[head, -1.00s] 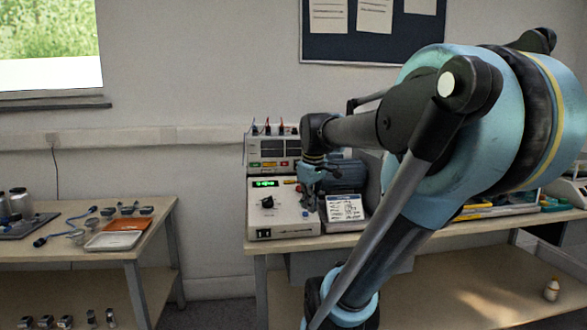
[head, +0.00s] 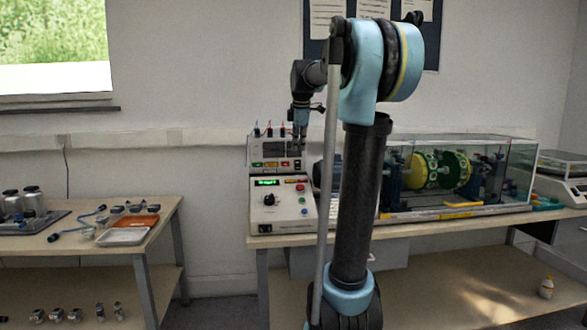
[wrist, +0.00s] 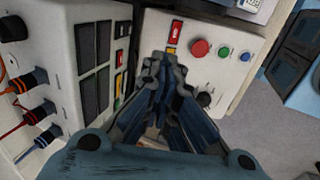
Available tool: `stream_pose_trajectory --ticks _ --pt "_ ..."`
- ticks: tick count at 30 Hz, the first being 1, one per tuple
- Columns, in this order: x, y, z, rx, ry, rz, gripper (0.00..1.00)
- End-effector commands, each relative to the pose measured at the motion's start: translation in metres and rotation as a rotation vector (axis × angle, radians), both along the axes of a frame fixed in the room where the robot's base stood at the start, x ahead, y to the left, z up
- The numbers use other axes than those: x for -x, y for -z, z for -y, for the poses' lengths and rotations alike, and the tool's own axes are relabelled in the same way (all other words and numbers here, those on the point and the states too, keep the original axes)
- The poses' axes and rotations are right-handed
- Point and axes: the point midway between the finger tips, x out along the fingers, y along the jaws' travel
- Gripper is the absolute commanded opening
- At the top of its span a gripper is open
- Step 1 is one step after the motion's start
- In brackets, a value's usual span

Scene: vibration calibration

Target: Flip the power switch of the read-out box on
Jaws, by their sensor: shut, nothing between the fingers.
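Two pale instrument boxes are stacked on the bench. I take the upper one (head: 255,152), with dark display windows and plugs on top, as the read-out box. A row of small coloured controls (head: 284,164) runs below its windows; they also show in the wrist view (wrist: 118,83). Which is the power switch, and its position, I cannot tell. The lower box (head: 258,215) has a lit green display, a black knob and round buttons. My gripper (head: 300,146) is shut and empty, pointing down in front of the upper box's right side. Its fingers (wrist: 165,62) hide part of the panels.
Coloured plugs with cables (wrist: 38,77) stick out of the upper box. A clear-walled rig (head: 460,170) with yellow and green discs stands to the right, partly behind my arm. A side table (head: 160,215) with trays and jars stands left, with a gap between.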

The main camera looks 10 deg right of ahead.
Motion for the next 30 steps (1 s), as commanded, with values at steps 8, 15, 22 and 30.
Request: stream_pose_trajectory --ticks 8,15,22,30 --pt "-0.007 -0.004 -0.005 0.009 -0.034 0.003 0.0" --pt "-0.007 -0.002 -0.008 0.009 -0.036 0.002 0.0" --pt "-0.015 0.019 -0.009 0.009 -0.036 0.003 0.0" --pt "-0.03 0.064 -0.009 0.009 -0.035 0.003 0.0"
